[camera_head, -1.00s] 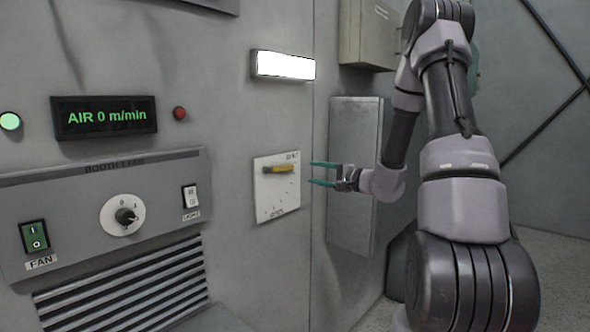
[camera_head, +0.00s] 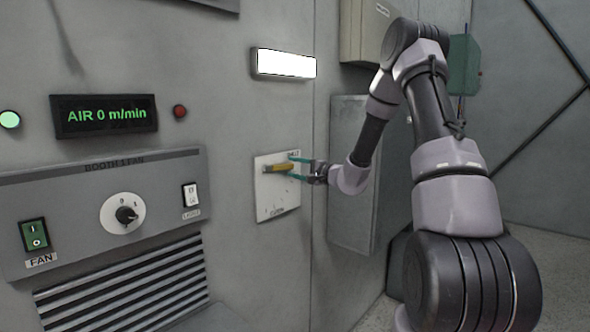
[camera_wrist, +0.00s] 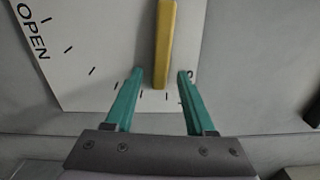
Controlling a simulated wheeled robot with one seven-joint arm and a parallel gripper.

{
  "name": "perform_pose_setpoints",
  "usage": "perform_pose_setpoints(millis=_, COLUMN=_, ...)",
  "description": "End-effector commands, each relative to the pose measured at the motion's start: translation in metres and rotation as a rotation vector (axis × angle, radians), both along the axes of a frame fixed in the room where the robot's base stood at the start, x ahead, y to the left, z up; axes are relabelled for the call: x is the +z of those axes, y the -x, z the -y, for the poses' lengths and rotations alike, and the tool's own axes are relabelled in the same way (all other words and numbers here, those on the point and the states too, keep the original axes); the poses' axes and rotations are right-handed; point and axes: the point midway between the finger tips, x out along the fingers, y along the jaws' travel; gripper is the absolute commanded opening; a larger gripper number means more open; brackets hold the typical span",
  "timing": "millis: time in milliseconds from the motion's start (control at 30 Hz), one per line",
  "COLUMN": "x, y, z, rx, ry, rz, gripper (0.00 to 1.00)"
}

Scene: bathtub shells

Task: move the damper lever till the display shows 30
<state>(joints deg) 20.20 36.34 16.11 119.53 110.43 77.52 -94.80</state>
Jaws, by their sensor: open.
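The damper lever is a yellow bar (camera_head: 279,168) on a white marked plate (camera_head: 272,205) on the grey wall. It also shows in the wrist view (camera_wrist: 165,45), where the plate's "OPEN" label and scale ticks are visible. The dark display (camera_head: 105,116) reads "AIR 0 m/min" in green. My gripper (camera_head: 292,168) is open at the lever's right end. In the wrist view its two teal fingers (camera_wrist: 160,85) stand on either side of the lever's end, with a gap on each side.
The panel left of the plate has a round knob (camera_head: 126,214), a green FAN switch (camera_head: 34,234) and a white LIGHT switch (camera_head: 190,195). A slatted vent (camera_head: 125,285) lies below. A grey cabinet (camera_head: 352,172) stands close to the right of my gripper.

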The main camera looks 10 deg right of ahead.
Motion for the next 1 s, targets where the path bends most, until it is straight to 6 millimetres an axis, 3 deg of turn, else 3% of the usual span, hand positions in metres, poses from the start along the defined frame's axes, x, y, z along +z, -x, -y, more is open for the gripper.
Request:
perform_pose_setpoints(millis=167, x=-0.0001, y=0.0002, z=-0.0001, rx=0.0, ry=0.0, rz=0.0, gripper=0.55)
perform_pose_setpoints(millis=300, x=0.0, y=0.0003, z=0.0, rx=0.001, ry=0.0, rz=0.0, gripper=0.01)
perform_pose_setpoints(millis=1000, x=-0.0001, y=0.0005, z=0.0001, rx=0.001, ry=0.0, rz=0.0, gripper=0.0)
